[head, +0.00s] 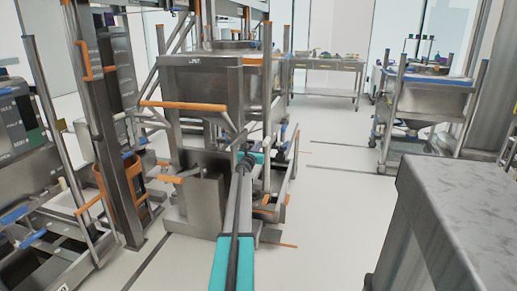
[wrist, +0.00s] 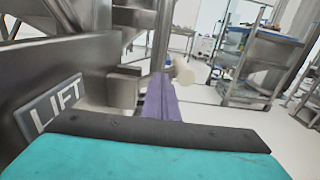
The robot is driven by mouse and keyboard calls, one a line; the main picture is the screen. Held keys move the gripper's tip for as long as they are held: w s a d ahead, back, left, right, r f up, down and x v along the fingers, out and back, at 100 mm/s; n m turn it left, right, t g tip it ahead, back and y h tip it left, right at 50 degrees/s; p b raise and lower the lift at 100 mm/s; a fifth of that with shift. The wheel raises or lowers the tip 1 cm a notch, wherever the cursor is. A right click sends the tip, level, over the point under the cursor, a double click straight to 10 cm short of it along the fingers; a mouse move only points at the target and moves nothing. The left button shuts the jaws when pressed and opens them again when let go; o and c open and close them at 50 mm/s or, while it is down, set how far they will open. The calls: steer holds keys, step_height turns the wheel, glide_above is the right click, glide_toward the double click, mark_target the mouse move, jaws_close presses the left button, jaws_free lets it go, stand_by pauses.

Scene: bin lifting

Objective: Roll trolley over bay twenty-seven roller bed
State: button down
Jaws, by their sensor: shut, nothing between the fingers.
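A steel wheeled trolley (head: 432,95) with a blue-edged top stands at the right back in the head view; a similar one shows in the wrist view (wrist: 262,60). A large steel bin (head: 200,85) with an orange bar stands in a frame at the centre. My gripper (head: 243,163) reaches forward beside the low right part of this frame. In the wrist view my purple fingers (wrist: 161,98) are together and empty, close to a pale round knob (wrist: 183,70); contact is unclear. A panel marked LIFT (wrist: 52,104) is at the left. I cannot make out a bay twenty-seven mark or roller bed.
A steel post (head: 110,130) with orange fittings and racks stand at the left. A grey steel block (head: 460,205) fills the right foreground. A table (head: 328,65) with small items is at the back. Pale floor (head: 340,205) is clear between the frame and the block.

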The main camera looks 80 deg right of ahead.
steer(key=a, duration=1.3)
steer(key=shift+s+a, duration=0.3)
steer(key=shift+s, duration=0.05)
stand_by(0.5)
